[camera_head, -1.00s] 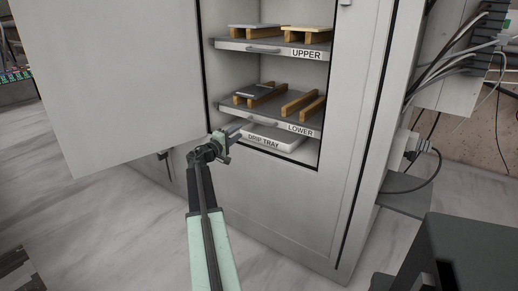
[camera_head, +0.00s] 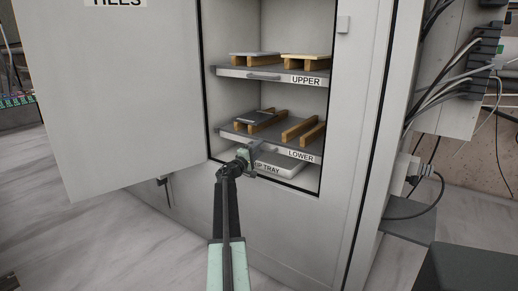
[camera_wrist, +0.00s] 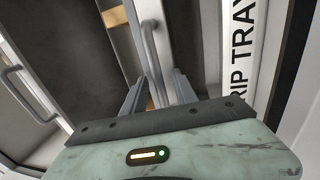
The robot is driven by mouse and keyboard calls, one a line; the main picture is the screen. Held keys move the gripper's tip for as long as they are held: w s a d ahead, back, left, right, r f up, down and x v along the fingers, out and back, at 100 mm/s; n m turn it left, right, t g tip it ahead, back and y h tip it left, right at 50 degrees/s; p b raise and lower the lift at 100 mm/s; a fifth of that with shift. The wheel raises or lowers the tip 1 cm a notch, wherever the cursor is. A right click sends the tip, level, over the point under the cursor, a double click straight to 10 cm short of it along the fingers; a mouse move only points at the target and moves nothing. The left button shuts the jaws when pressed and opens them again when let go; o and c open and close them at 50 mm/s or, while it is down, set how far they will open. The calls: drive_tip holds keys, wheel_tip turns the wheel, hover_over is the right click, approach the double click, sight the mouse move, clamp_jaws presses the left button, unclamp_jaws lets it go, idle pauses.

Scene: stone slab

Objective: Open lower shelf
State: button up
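The lower shelf (camera_head: 236,129), a dark board with a light front edge labelled LOWER, sits inside the open cabinet and looks pushed in. In the wrist view the grey bar handle (camera_wrist: 150,50) runs between my two fingers (camera_wrist: 158,93). The fingers stand apart on either side of it, with gaps visible. Whether either finger touches it is unclear.
The upper shelf (camera_head: 235,71) with its own handle is above. A white drip tray (camera_head: 290,171) lies just below the lower shelf, close to my gripper. The cabinet door (camera_head: 120,100) stands open at left. Cables (camera_head: 455,90) hang at right. Floor is clear in front.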

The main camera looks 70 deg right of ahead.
clamp_jaws()
idle(0.5)
idle(0.8)
